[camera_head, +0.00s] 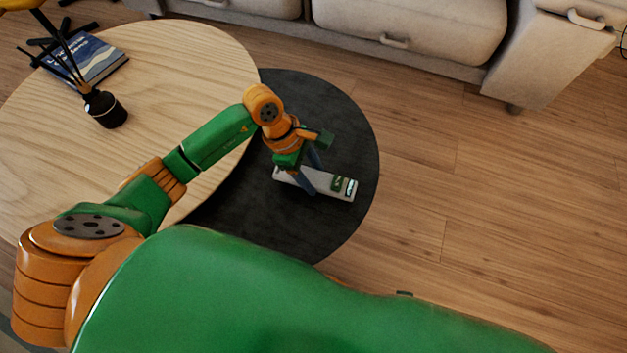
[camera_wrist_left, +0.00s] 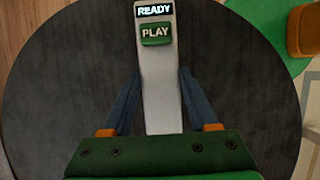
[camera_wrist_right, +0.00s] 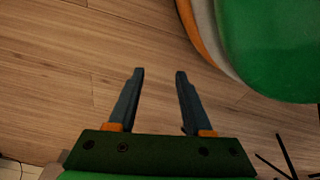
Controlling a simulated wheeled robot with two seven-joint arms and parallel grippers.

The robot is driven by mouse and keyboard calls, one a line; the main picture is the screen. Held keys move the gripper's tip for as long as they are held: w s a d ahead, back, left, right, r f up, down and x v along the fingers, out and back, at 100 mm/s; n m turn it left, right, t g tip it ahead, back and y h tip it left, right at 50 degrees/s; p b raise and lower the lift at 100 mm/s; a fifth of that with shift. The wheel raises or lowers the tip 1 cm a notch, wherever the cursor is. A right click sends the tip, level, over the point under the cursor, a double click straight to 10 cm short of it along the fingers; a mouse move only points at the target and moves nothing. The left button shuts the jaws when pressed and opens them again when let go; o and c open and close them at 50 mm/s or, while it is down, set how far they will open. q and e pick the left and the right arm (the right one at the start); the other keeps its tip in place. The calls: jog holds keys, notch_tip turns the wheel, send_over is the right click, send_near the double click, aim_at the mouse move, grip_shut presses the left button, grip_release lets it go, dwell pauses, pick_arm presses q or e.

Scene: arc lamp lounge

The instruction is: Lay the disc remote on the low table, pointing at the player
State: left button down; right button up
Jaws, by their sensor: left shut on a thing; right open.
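The disc remote (camera_head: 330,185) is a long pale grey bar with a green PLAY button and a lit READY label at its far end. My left gripper (camera_head: 310,178) is shut on it, with a finger on each side, and holds it over a dark round surface (camera_head: 345,120). The remote also shows in the left wrist view (camera_wrist_left: 160,90). I cannot tell whether the dark disc is a rug or a lower tabletop. The low wooden table (camera_head: 190,60) is left of the gripper. My right gripper (camera_wrist_right: 160,72) is open and empty above the floor. I see no player.
A blue book (camera_head: 88,60) and a dark reed diffuser (camera_head: 105,108) occupy the table's left part. The table's middle and right are bare. A grey sofa (camera_head: 410,25) stands along the back. Wood floor (camera_head: 500,180) lies open at the right.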

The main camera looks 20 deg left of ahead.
pick_arm(q)
notch_tip(320, 180, down, 2)
jog(key=shift+d+f+b, duration=0.1)
jog(key=shift+f+b, duration=0.1)
jog(key=shift+b, duration=0.1)
jog(key=shift+f, duration=0.2)
pick_arm(e)
jog(key=shift+w+a+r, duration=0.3)
jog(key=shift+w+r, duration=0.05)
jog(key=shift+w, duration=0.25)
pick_arm(q)
jog(key=shift+c, duration=0.9)
grip_release()
pick_arm(e)
jog(key=shift+w, duration=0.1)
jog(key=shift+r, duration=0.15)
pick_arm(q)
jog(key=p+v, duration=0.3)
jog(key=v, duration=0.9)
pick_arm(e)
jog(key=s+d, duration=0.1)
jog(key=s+d+f, duration=0.1)
jog(key=s, duration=0.1)
jog(key=shift+s, duration=0.1)
